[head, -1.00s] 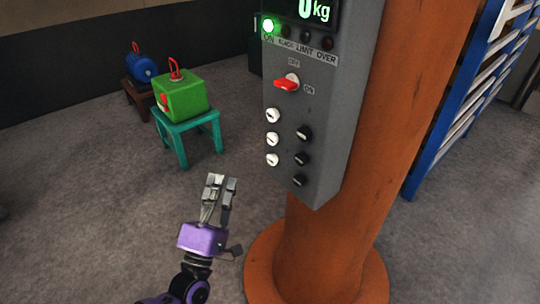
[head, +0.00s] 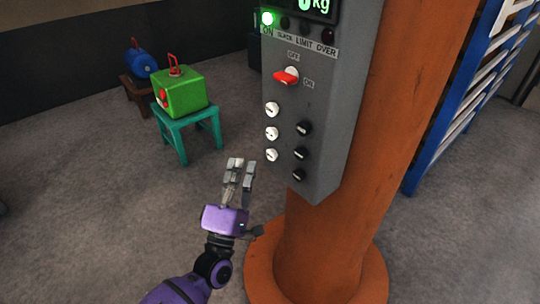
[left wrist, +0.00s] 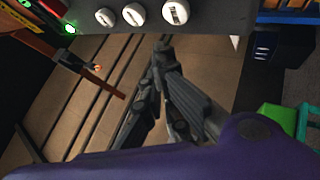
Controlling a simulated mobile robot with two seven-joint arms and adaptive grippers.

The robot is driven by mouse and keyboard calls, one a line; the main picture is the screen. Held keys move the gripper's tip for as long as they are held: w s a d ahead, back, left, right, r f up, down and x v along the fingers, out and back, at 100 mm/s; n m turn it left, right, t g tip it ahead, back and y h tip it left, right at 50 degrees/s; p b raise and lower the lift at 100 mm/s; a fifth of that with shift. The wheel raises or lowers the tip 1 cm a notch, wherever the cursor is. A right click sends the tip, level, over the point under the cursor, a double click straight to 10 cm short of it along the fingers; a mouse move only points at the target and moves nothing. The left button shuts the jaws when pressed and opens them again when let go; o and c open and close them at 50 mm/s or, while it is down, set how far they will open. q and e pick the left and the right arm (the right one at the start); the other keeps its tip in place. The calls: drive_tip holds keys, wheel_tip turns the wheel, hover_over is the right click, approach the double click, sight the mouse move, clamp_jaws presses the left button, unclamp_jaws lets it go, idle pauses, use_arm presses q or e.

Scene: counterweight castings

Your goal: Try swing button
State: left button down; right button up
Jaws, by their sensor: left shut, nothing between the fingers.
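A grey control box (head: 318,110) hangs on an orange column. It carries three white buttons (head: 271,133) in a left column and three black buttons (head: 300,152) in a right column. I cannot read which one is swing. A red rotary switch (head: 287,76) sits above them, between OFF and ON marks. My left gripper (head: 241,163) is shut and empty, fingers up, left of and below the buttons, apparently apart from the box. In the left wrist view, the fingertips (left wrist: 163,47) point toward the box's edge, with white buttons (left wrist: 134,14) beyond. My right gripper is not in view.
A green lamp (head: 267,18) is lit beside dark lamps under a kg display. The orange column (head: 335,235) stands on a round base. A green block (head: 182,92) sits on a teal stool (head: 190,124); a blue weight (head: 143,62) is behind. A blue rack (head: 462,100) stands right.

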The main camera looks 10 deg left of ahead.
sight(272, 154)
use_arm(q)
drive_tip(key=shift+w+d+b, duration=0.3)
drive_tip(key=shift+w+d, duration=0.55)
drive_tip(key=shift+w, duration=0.2)
drive_tip(key=shift+w+d, duration=0.1)
idle(0.7)
drive_tip(key=shift+w+d, duration=0.15)
drive_tip(key=shift+w, duration=0.1)
drive_tip(key=shift+w+d+b, duration=0.3)
drive_tip(key=shift+w, duration=0.05)
idle(2.1)
drive_tip(key=shift+s, duration=0.1)
idle(2.9)
drive_tip(key=shift+s+a, duration=0.55)
drive_tip(key=shift+s, duration=0.05)
